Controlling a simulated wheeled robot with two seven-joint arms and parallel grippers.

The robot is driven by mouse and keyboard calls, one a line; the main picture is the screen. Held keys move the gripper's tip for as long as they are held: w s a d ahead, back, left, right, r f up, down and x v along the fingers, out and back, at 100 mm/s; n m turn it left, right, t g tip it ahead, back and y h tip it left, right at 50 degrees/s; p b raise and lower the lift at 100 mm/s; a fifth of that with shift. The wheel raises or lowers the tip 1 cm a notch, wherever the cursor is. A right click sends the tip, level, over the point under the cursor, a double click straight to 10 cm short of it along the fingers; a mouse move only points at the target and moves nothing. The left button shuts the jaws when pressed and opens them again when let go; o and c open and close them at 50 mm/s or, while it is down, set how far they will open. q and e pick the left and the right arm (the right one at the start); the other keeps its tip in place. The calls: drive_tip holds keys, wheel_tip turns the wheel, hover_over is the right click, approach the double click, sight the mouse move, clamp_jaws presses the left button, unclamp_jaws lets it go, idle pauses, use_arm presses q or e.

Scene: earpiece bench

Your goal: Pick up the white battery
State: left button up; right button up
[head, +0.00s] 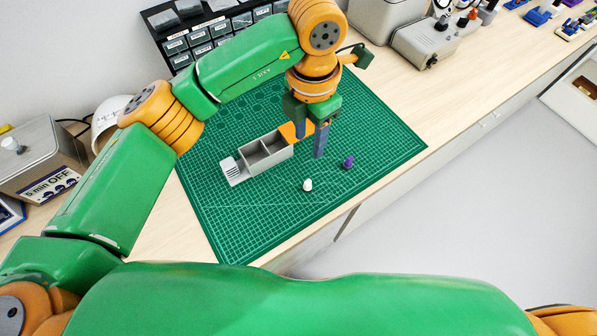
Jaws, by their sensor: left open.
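The white battery (308,185) is a small white piece standing on the green cutting mat (235,215), toward its near right side. My left gripper (309,147) points down over the mat, behind the battery in the picture and apart from it. Its two blue-grey fingers are open, with nothing seen between them. My right gripper is not in view.
A small purple piece (348,162) stands right of the white battery. A grey compartment tray (236,175) lies left of the gripper, with an orange part (287,131) at its far end. Grey machines (425,45) stand at the back right. The near mat is clear.

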use_arm(q)
drive_tip(key=b, duration=0.5)
approach(308, 182)
drive_tip(key=f+b, duration=0.3)
drive_tip(key=shift+w+f, duration=0.25)
drive_tip(key=shift+w, duration=0.05)
drive_tip(key=shift+f, duration=0.15)
drive_tip(key=f+p, duration=0.3)
drive_tip(key=shift+s+f, duration=0.25)
drive_tip(key=shift+s, duration=0.1)
drive_tip(key=shift+f, duration=1.3)
drive_tip(key=shift+w+f, duration=0.15)
clamp_jaws()
